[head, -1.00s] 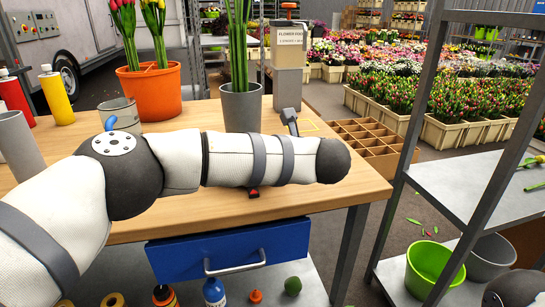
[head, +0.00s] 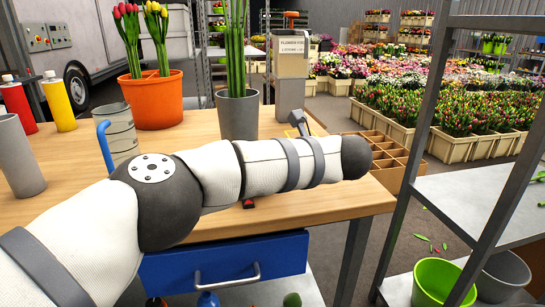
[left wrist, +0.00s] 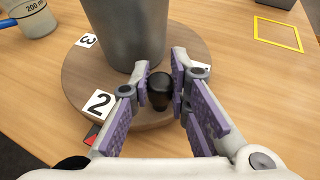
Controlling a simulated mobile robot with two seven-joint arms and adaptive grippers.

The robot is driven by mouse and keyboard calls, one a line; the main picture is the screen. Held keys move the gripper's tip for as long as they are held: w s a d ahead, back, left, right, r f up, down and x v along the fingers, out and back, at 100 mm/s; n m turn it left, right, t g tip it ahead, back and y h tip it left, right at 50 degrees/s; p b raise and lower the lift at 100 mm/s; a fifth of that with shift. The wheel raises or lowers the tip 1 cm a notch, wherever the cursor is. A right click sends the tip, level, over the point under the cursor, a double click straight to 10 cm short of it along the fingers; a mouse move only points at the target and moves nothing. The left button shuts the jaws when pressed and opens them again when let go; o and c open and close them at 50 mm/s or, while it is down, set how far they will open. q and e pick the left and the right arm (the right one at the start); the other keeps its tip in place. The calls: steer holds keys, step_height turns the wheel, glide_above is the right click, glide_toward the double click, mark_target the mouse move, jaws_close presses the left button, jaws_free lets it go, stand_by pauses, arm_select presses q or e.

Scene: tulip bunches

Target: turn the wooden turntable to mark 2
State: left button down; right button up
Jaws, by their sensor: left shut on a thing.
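The round wooden turntable (left wrist: 88,72) carries a tall grey pot (left wrist: 125,30), which holds green stems in the head view (head: 238,115). A white label reading 2 (left wrist: 98,103) lies at its near left edge, close to a red marker (left wrist: 92,134) on the table. A label reading 3 (left wrist: 87,41) is farther back. Another label at the right is mostly hidden by a finger. My left gripper (left wrist: 161,85) is shut on the black knob (left wrist: 160,93) at the turntable's near side. In the head view my arm hides most of the turntable. My right gripper is not in view.
A measuring jug (head: 118,132) with a blue handle and an orange pot (head: 153,98) of tulips stand left on the table. A yellow square outline (left wrist: 279,33) lies on the right. A wooden divided crate (head: 385,150) and metal shelf (head: 470,195) stand beyond the right edge.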

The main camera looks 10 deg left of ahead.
arm_select(q)
steer(key=shift+a, duration=0.15)
steer(key=c, duration=1.5)
jaws_free()
steer(key=v, duration=1.2)
